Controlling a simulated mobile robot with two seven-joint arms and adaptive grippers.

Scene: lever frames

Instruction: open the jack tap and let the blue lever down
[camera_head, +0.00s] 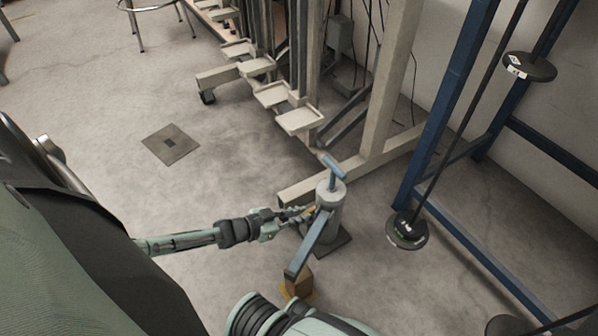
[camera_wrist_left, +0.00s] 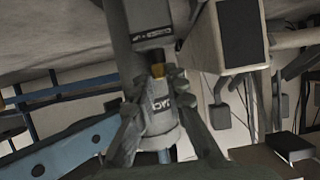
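The grey jack (camera_head: 329,204) stands upright on a dark base plate, with a blue T-shaped piece (camera_head: 333,167) on top. The blue lever (camera_head: 312,243) runs from the jack toward the front; its lower end is over or against a brown block (camera_head: 299,286), and contact cannot be told. My right gripper is not in view.
A blue steel rack (camera_head: 437,125) with hanging dark discs (camera_head: 407,231) stands to the right. A beige frame (camera_head: 388,85) and a row of pale steps (camera_head: 299,118) stand behind the jack.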

